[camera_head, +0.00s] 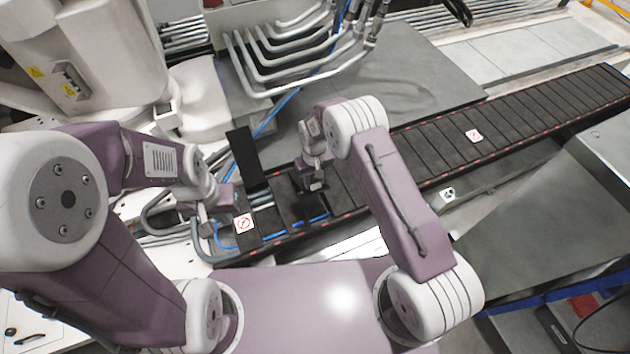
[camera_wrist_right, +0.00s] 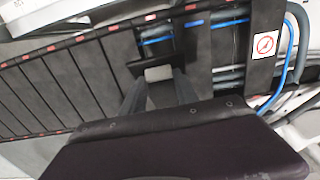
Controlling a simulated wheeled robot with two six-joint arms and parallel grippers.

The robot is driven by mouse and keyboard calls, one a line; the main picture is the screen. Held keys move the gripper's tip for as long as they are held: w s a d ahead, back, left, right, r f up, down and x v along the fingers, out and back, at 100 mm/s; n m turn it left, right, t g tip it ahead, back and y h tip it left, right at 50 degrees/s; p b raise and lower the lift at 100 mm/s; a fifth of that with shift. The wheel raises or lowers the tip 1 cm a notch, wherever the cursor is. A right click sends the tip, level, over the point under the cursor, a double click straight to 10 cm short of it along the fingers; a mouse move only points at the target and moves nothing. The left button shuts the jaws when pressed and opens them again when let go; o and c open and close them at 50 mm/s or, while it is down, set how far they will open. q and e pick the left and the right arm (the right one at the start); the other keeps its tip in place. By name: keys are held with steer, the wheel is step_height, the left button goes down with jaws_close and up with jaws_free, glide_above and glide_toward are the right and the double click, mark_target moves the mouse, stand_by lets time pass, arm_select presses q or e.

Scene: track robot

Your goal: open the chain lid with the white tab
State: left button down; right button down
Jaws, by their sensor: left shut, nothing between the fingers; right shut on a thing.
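The dark cable chain (camera_head: 440,150) runs from lower left to upper right in the head view. In the right wrist view, the pale white tab (camera_wrist_right: 158,73) sits between the fingertips of my right gripper (camera_wrist_right: 160,82), on a dark lid. The gripper is shut on the tab. In the head view my right gripper (camera_head: 313,184) reaches down to the chain; it hides the tab, and I cannot tell how far this lid is raised. My left gripper (camera_head: 210,207) is shut and empty by the chain's left end.
Another dark lid (camera_head: 243,157) stands upright beside the chain. Blue cable (camera_wrist_right: 160,40) shows in the chain's open part. A sign plate (camera_head: 243,223) marks the left end. Grey pipes (camera_head: 285,75) hang behind the chain, and a grey metal box (camera_head: 540,215) stands at right.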

steer(key=c, duration=1.1)
jaws_free()
steer(key=shift+w+a, duration=0.1)
steer(key=shift+w, duration=0.2)
steer(key=shift+o, duration=0.9)
steer(key=shift+w+f, duration=0.1)
steer(key=shift+f, duration=0.05)
step_height(320, 180, up, 9)
steer(key=p, duration=0.1)
